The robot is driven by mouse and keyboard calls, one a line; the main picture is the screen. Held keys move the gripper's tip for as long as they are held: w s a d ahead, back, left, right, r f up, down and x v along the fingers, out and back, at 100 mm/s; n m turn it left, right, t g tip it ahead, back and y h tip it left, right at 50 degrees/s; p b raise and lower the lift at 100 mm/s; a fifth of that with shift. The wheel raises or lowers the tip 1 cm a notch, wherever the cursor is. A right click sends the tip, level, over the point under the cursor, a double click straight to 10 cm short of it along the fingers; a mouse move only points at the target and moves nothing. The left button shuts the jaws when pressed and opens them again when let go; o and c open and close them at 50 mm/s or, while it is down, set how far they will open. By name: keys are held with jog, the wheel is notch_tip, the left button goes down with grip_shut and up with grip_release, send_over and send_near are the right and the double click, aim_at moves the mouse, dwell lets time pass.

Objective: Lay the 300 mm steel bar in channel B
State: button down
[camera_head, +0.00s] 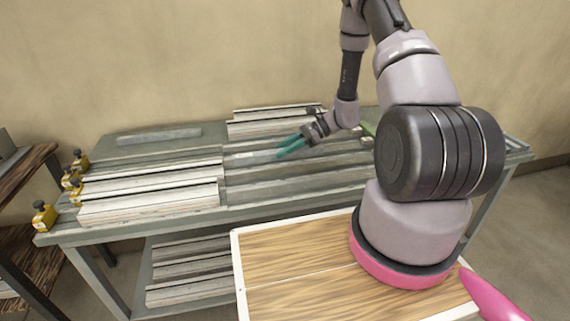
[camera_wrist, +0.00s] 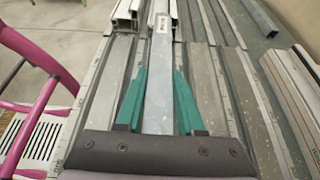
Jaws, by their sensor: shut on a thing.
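In the wrist view my gripper (camera_wrist: 160,73) has its two teal fingers on either side of a flat grey steel bar (camera_wrist: 159,105), shut on it. The bar runs lengthwise away from me, with a small pale label near its far end. It lines up with the long grooves of the bench below; I cannot tell whether it touches them. In the head view my gripper (camera_head: 290,147) is low over the middle of the grooved bench (camera_head: 300,176), and the bar (camera_head: 248,157) shows faintly to its left. No letter marking channel B is legible.
Pale slotted profiles (camera_head: 150,188) fill the bench's left part, beside yellow clamps (camera_head: 44,215). More profiles (camera_head: 262,118) stand at the back. Another grey bar (camera_head: 158,135) lies at the back left; it also shows in the wrist view (camera_wrist: 260,17). A lower shelf holds more profiles (camera_head: 190,270).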

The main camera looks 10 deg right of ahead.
aim_at(282, 170)
jog(key=shift+f, duration=2.35)
jog(key=shift+a+f, duration=0.1)
jog(key=shift+f, duration=0.15)
jog(key=c, duration=0.5)
grip_release()
